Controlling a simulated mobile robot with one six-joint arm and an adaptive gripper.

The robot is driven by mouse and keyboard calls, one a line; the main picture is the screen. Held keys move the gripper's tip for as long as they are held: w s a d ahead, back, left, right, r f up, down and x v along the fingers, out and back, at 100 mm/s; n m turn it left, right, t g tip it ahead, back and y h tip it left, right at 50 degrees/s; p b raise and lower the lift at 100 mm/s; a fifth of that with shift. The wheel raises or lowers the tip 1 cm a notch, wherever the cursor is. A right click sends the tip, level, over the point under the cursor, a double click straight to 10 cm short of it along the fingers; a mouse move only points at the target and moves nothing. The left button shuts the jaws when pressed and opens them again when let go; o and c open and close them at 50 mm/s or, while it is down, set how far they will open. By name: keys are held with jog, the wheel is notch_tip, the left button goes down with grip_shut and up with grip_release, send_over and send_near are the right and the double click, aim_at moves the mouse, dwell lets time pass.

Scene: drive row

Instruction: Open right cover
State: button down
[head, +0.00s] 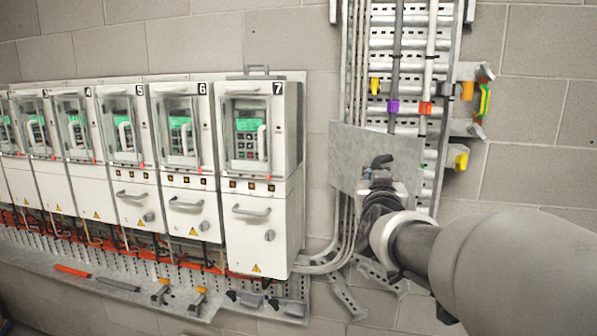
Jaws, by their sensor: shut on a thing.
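A flat grey metal plate, which I take to be the right cover (349,150), sits in front of the lower part of the vertical cable ladder. It looks slightly askew to the ladder. A dark curved handle (382,159) shows on its face. My gripper (380,176) is at this handle and is shut on it. My arm comes in from the lower right and hides the lower right part of the plate. The exact finger contact is too small to see.
A row of white numbered cabinets, the nearest marked 7 (262,180), stands left of the plate. Yellow fittings (461,161) stick out at right. A ledge with tools (120,285) runs below the cabinets.

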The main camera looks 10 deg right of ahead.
jog(key=w+a+m+g+h+p, duration=0.3)
jog(key=w+a+m+h+p, duration=0.1)
jog(key=a+p, duration=0.8)
jog(key=shift+w+a+g+h+p, duration=0.25)
jog(key=shift+a+h, duration=0.35)
jog(key=shift+h, duration=0.3)
jog(key=shift+f, duration=0.1)
jog(key=c, duration=2.1)
grip_release()
jog(key=o, duration=0.4)
jog(key=shift+s+a, duration=0.15)
jog(key=shift+s, duration=0.05)
jog(key=shift+o, duration=0.7)
jog(key=shift+w, duration=0.15)
